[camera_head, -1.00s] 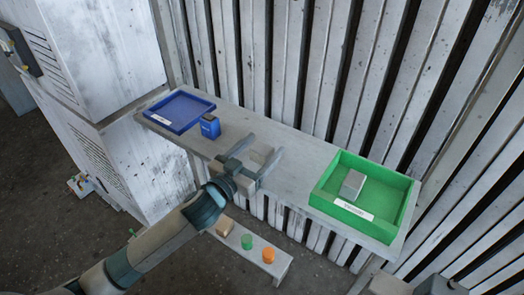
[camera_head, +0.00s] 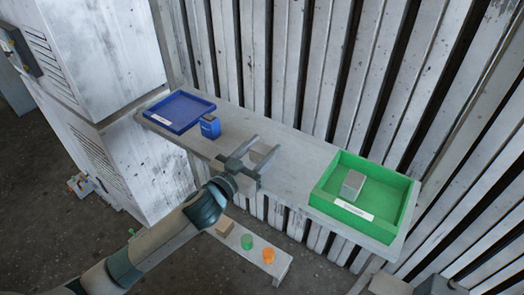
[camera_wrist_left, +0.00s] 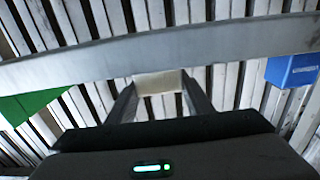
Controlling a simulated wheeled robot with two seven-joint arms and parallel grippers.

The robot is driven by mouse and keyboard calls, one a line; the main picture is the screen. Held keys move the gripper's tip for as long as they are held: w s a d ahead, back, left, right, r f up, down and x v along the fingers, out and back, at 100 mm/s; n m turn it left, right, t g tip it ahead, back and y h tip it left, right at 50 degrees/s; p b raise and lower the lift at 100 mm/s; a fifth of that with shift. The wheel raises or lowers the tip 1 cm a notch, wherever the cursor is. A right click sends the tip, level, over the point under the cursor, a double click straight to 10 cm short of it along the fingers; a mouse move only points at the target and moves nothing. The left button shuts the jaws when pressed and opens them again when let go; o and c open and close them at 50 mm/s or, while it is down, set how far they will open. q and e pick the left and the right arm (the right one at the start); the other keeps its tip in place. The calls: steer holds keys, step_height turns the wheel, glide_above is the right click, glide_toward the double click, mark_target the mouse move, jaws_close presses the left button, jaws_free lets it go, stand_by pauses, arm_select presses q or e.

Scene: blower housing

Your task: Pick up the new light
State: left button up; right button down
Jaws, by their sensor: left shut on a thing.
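My left gripper (camera_head: 267,147) reaches over the middle of the grey shelf. It is shut on a small pale block (camera_head: 259,155), apparently the new light. In the left wrist view the pale block (camera_wrist_left: 160,82) sits between the two fingers of the gripper (camera_wrist_left: 160,95), with the shelf edge behind it. The fingers hide part of the block in the head view. I cannot tell how far it is above the shelf. My right gripper is not in view.
A low bench (camera_head: 283,262) with several small parts stands below. Slatted wall behind.

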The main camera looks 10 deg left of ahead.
mark_target(265, 149)
arm_select(q)
steer(key=shift+r, duration=0.15)
